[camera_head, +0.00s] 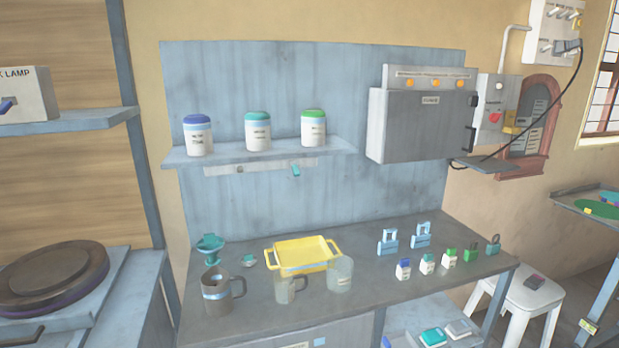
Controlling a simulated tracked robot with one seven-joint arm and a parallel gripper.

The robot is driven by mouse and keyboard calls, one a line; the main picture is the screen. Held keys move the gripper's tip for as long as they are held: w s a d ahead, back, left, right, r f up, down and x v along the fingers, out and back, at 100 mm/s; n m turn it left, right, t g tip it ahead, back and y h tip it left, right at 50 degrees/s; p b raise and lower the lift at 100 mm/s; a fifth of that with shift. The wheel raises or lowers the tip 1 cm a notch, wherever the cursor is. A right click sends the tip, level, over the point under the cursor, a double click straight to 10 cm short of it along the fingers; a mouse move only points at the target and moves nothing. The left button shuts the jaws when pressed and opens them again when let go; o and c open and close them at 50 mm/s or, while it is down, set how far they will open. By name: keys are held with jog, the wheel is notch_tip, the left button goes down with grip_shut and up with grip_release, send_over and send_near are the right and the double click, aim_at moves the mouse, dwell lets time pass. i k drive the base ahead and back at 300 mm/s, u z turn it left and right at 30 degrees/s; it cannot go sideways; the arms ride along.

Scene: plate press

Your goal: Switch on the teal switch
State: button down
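A small teal switch (296,171) sits at the right part of a pale strip (235,167) under the front edge of the wall shelf. It looks like a short lever that hangs down with a slight tilt. It is too small to tell its on or off position for sure. My gripper is not in view.
The wall shelf (340,147) bears several lidded jars. The workbench (345,304) below holds a yellow tray (303,240), a grey mug (217,290), clear cups, padlocks and small bottles. A grey cabinet (420,125) juts out at right. The space before the strip looks clear.

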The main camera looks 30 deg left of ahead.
aim_at(293, 165)
jog(key=u, duration=0.4)
jog(key=i, duration=0.85)
jog(key=u, duration=0.9)
jog(key=i, duration=0.4)
jog(key=u, duration=0.25)
jog(key=k, duration=0.9)
jog(key=u, duration=0.2)
jog(key=i, duration=0.9)
jog(key=z, duration=0.2)
